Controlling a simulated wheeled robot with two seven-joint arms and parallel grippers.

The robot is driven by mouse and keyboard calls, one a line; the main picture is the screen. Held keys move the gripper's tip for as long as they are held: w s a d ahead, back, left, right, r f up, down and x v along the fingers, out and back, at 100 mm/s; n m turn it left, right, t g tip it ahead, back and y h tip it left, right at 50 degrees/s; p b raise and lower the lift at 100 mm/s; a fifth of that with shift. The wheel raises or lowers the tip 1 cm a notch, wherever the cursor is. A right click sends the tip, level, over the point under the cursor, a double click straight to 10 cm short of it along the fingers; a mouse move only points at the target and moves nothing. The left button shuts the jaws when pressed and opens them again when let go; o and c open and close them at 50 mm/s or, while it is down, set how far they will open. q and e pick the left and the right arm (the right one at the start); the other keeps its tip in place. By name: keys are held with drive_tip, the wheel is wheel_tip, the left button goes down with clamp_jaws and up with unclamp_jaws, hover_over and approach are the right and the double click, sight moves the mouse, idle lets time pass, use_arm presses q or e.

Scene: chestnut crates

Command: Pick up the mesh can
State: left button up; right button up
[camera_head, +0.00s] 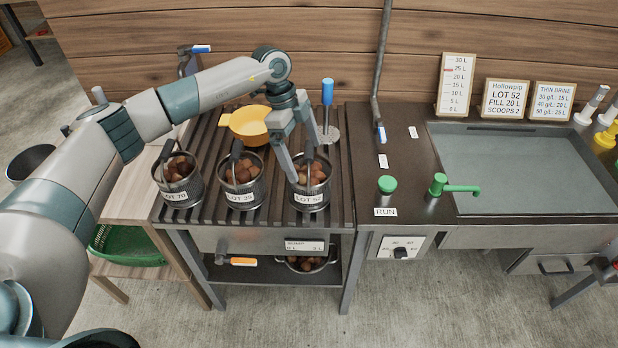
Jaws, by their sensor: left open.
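Three mesh cans stand in a row on the slatted rack, each holding brown chestnuts and each with an upright dark handle. The left can (181,196) is labelled LOT 70, the middle can (243,199) LOT 35 and the right can (309,199) LOT 52. My left gripper (303,163) points down at the LOT 52 can, its fingers apart near the can's handle and rim. My right gripper is not in view.
A yellow pan (247,125) and a blue-handled masher-like tool (328,95) stand behind the cans. A green button (387,184), a green tap (440,185) and a filled sink (530,170) lie to the right. A pot (308,264) sits below.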

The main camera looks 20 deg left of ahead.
use_arm(q)
drive_tip(key=p+x, duration=0.2)
drive_tip(key=x, duration=0.3)
drive_tip(key=shift+s+d+p, duration=0.1)
drive_tip(key=shift+d+p, duration=0.05)
drive_tip(key=shift+p, duration=0.25)
idle(0.3)
drive_tip(key=c, duration=1.1)
